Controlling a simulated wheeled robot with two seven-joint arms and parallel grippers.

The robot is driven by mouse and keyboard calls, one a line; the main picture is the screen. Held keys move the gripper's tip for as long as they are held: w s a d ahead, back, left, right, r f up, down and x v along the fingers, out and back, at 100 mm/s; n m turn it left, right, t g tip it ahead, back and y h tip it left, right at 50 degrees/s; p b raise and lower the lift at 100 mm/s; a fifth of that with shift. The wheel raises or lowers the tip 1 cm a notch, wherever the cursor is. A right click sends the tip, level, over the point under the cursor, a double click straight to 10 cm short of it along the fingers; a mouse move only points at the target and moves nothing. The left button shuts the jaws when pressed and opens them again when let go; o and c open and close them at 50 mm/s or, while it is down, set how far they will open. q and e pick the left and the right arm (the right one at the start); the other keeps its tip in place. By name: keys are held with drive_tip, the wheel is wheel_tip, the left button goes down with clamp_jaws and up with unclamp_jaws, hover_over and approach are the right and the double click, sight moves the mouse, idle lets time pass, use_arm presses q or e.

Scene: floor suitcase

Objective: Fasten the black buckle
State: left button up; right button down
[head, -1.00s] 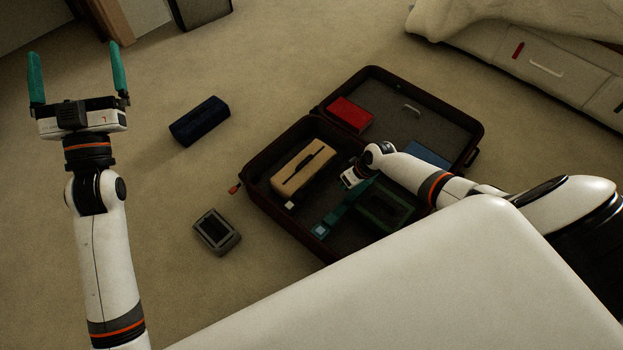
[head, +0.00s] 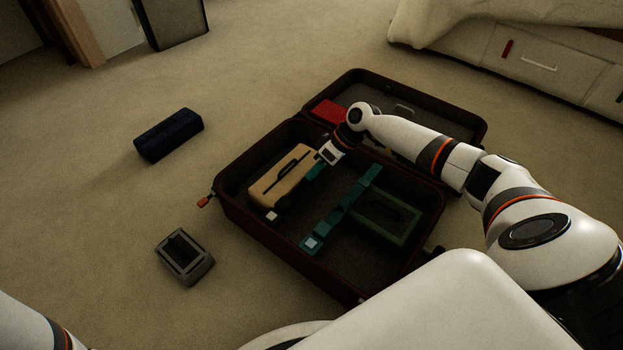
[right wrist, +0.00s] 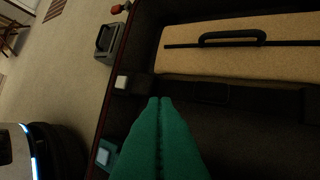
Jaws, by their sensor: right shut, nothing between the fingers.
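A black strap with a small white end piece (head: 272,215) lies in the open suitcase (head: 233,214), beside the tan case (head: 277,183). It looks like the black buckle, but its parts are too dark to tell apart. In the right wrist view the black strap (right wrist: 235,92) runs along the tan case (right wrist: 225,62), with the white piece (right wrist: 121,82) at its left end. My right gripper (head: 308,177) is shut and empty, over the suitcase beside the tan case. Its teal fingertips (right wrist: 160,99) point toward the strap; contact cannot be told. My left gripper is out of view.
A teal strap with a pale blue end (head: 312,243) and a green case (head: 385,220) lie in the suitcase. A red box (head: 328,110) is in the lid. A grey device (head: 185,257) and a dark blue box (head: 169,135) lie on open carpet to the left.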

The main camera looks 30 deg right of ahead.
sight(298, 198)
drive_tip(key=b+x, duration=0.4)
drive_tip(key=x, duration=0.4)
drive_tip(key=shift+d+b, duration=0.1)
drive_tip(key=shift+b, duration=0.3)
